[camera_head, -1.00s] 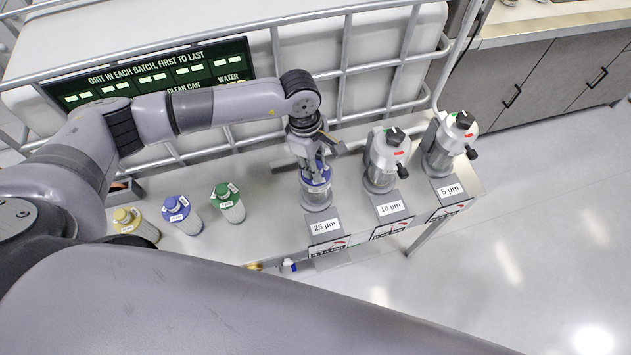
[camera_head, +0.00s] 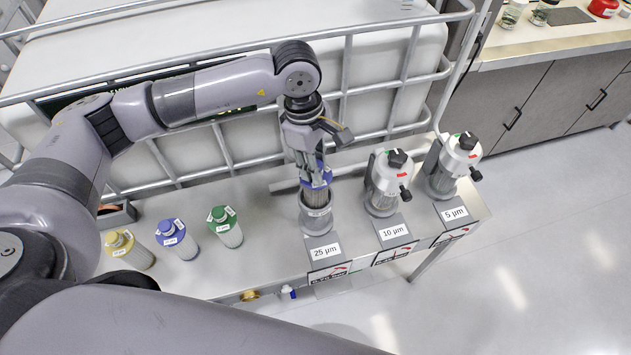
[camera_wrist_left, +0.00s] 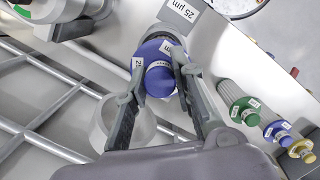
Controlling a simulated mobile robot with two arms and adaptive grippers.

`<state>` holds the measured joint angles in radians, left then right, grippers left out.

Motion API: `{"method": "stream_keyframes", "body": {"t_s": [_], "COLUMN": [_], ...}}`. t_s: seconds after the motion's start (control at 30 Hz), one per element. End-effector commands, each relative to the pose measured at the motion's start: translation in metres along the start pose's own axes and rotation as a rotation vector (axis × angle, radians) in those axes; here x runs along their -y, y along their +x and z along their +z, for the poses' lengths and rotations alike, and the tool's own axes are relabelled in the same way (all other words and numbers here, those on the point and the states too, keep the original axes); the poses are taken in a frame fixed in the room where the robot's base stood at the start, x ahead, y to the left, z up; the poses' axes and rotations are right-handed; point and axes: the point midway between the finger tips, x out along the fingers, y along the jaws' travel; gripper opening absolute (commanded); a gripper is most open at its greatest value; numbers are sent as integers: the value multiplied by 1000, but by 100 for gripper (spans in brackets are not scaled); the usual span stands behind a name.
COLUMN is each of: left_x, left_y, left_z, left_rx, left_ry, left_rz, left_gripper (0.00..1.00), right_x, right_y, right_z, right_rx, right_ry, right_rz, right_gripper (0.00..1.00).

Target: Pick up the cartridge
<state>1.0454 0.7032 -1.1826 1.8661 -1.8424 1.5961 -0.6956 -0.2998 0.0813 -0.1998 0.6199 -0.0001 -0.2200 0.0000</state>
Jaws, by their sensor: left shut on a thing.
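My left gripper (camera_head: 313,170) is shut on a cartridge with a blue cap (camera_head: 317,180). The cartridge's ribbed body shows above the rim of the open-topped 25 µm housing (camera_head: 316,217), and its lower end is hidden inside. In the left wrist view, the blue cap (camera_wrist_left: 159,79) sits between the two fingers, with a white label on it. My right gripper is not in view.
Yellow-capped (camera_head: 128,249), blue-capped (camera_head: 176,240) and green-capped (camera_head: 226,227) cartridges stand left on the bench. Closed 10 µm (camera_head: 384,183) and 5 µm (camera_head: 453,168) housings stand to the right. A caged white tank (camera_head: 390,60) is close behind.

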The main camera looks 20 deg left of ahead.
Motion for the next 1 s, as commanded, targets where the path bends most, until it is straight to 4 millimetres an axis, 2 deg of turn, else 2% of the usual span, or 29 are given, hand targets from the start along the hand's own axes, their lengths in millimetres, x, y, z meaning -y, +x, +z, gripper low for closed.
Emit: {"method": "stream_keyframes", "body": {"t_s": [0.03, 0.3, 0.5, 0.7, 1.0], "left_x": [-2, -2, -2, -1, -1], "left_y": [-9, -63, -93, -106, -108], "left_z": [2, 10, 14, 16, 16], "left_rx": [1, 1, 1, 1, 1], "left_ry": [1, 1, 0, 0, 0], "left_rz": [7, 8, 6, 4, 3], "left_gripper": [0, 0, 0, 0, 0], "right_x": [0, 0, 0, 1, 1], "right_y": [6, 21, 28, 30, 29], "right_z": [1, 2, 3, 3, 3], "right_rx": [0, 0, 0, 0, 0], "right_ry": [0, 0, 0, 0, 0], "right_rz": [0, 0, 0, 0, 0], "right_gripper": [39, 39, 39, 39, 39]}}
